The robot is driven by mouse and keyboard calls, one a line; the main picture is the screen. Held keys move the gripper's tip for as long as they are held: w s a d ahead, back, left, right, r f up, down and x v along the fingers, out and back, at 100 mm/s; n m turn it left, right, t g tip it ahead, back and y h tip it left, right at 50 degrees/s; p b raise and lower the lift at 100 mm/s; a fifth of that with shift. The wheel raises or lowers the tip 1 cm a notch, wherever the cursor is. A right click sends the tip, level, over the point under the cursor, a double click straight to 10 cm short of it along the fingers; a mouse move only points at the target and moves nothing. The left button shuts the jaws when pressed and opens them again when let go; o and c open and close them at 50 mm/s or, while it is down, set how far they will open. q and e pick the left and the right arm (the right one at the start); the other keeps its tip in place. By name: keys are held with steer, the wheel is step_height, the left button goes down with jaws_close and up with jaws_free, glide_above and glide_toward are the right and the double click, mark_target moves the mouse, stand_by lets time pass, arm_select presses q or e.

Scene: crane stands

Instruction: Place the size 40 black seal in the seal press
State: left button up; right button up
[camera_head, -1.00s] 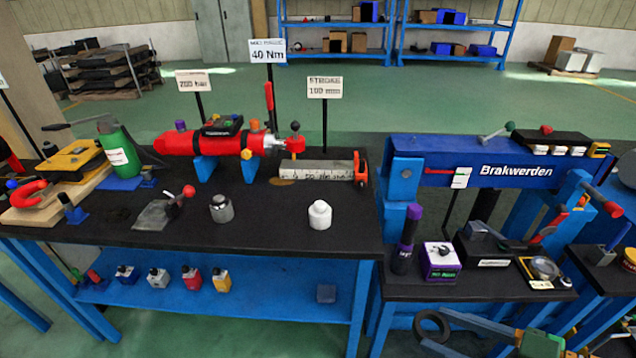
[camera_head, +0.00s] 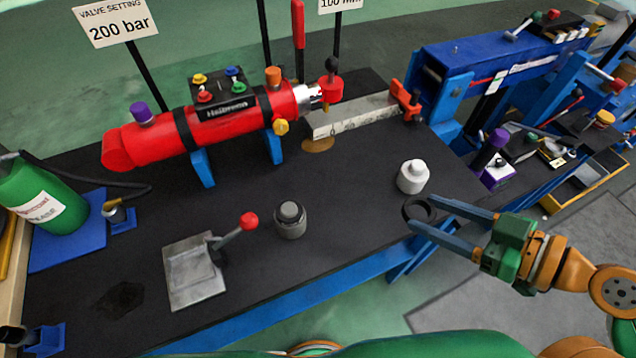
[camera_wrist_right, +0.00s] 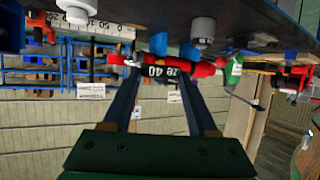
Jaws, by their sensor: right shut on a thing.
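My right gripper (camera_head: 424,212) is shut on a black ring, the seal (camera_head: 407,215). In the right wrist view the seal (camera_wrist_right: 163,74) lies between the fingertips, with white lettering ending in "ze 40". A grey metal plate with a red-knobbed lever (camera_head: 195,270) lies on the black bench top, left of the gripper. A grey cylinder (camera_head: 290,220) stands between them. I cannot tell for sure which is the seal press. My left gripper is not in view.
A red hydraulic cylinder (camera_head: 150,142) on blue supports spans the back of the bench (camera_head: 340,200). A green bottle (camera_head: 40,195) is at left.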

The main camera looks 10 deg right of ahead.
steer(key=w+a+f+p, duration=0.1)
steer(key=w+a+f, duration=0.25)
steer(key=w, duration=0.35)
glide_above(363, 207)
step_height(363, 207, down, 7)
steer(key=shift+r+b, duration=0.2)
steer(key=shift+b, duration=0.1)
step_height(363, 207, down, 3)
steer(key=shift+r, duration=0.1)
steer(key=shift+f+b, duration=0.3)
steer(key=o, duration=1.3)
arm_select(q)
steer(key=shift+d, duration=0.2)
